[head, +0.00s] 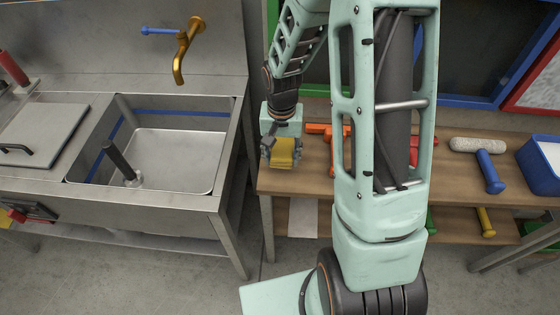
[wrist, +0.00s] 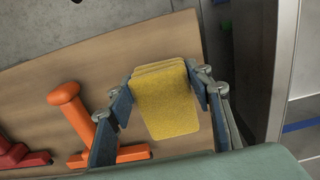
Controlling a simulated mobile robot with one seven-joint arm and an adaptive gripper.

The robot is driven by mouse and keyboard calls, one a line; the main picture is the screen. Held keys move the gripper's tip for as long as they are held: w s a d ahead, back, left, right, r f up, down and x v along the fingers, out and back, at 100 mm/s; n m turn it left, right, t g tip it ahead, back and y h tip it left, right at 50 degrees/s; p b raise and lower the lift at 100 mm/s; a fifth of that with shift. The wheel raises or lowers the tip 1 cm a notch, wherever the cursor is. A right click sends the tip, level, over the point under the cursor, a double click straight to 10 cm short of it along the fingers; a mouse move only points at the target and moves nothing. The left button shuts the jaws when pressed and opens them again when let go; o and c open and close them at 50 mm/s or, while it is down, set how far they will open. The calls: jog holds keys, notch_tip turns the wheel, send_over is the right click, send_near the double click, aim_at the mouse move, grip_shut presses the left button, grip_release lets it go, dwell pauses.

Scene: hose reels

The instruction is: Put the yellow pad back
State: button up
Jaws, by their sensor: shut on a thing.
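The yellow pad (head: 283,155) is in my gripper (head: 281,146), above or at the left end of the wooden bench. In the wrist view, the pad (wrist: 167,105) sits between the two fingers of my gripper (wrist: 162,92), one finger at each side edge. Its far end shows a few layered edges. My gripper is shut on it. I cannot tell whether the pad touches the bench top.
The wooden bench (head: 465,170) holds an orange tool (wrist: 75,115), a red tool (wrist: 18,153), a blue-handled roller (head: 488,170) and a blue bin (head: 540,165). A steel sink (head: 175,160) stands left of the bench, across a narrow gap.

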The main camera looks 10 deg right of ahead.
aim_at(280, 154)
jog(key=shift+w+a+f, duration=0.15)
jog(key=shift+w+f, duration=0.1)
jog(key=shift+f, duration=1.6)
jog(key=shift+f, duration=0.1)
jog(key=shift+f, duration=0.15)
jog(key=o, duration=1.1)
jog(key=shift+r, duration=0.2)
notch_tip(280, 154, up, 12)
jog(key=shift+r, duration=0.1)
